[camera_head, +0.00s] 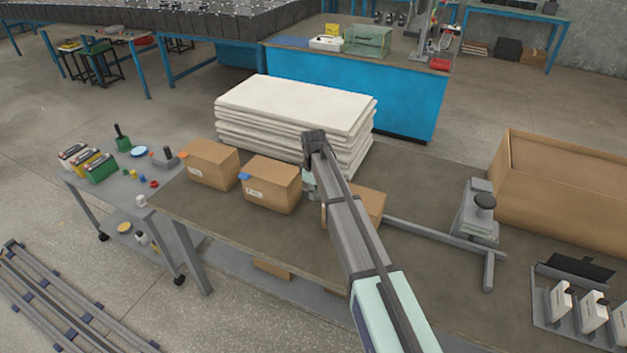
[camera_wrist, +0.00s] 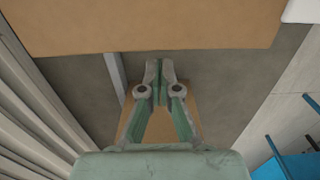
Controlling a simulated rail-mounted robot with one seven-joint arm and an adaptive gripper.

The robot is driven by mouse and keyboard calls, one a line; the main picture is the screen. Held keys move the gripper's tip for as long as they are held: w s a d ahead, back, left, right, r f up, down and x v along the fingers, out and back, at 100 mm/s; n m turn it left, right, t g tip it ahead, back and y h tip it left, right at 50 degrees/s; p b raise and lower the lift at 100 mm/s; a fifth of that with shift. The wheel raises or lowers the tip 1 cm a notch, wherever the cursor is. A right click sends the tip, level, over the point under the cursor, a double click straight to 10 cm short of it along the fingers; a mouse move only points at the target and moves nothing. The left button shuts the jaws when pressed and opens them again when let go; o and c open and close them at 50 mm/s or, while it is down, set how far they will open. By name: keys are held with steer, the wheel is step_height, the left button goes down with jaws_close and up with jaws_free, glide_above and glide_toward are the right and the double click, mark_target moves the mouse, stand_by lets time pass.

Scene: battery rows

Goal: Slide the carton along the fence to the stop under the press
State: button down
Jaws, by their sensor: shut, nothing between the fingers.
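The tan carton (camera_head: 370,205) nearest the press stands on the worktable, partly hidden behind my arm. The grey fence (camera_head: 425,231) runs from it to the right, ending at a crosswise stop bar (camera_head: 489,271). The grey press (camera_head: 479,207) with a black knob stands by that end. My gripper (camera_head: 310,190) is at the left side of this carton, its tips mostly hidden. In the wrist view my gripper (camera_wrist: 158,68) is shut and empty in front of the carton (camera_wrist: 191,98), with the fence (camera_wrist: 115,73) to its left. I cannot tell whether the fingers touch the carton.
Two more cartons (camera_head: 271,186) (camera_head: 210,165) stand to the left. A stack of white sheets (camera_head: 290,103) lies behind. A large open cardboard box (camera_head: 555,215) and a holder with white packs (camera_head: 590,310) are at the right. The tabletop along the fence looks clear.

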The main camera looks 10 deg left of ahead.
steer(key=shift+s+d+r+p, duration=0.1)
steer(key=shift+s+d+p, duration=0.25)
steer(key=shift+d, duration=0.6)
steer(key=shift+s+d+r+p, duration=0.1)
steer(key=shift+s+d+p, duration=0.15)
steer(key=shift+d, duration=0.7)
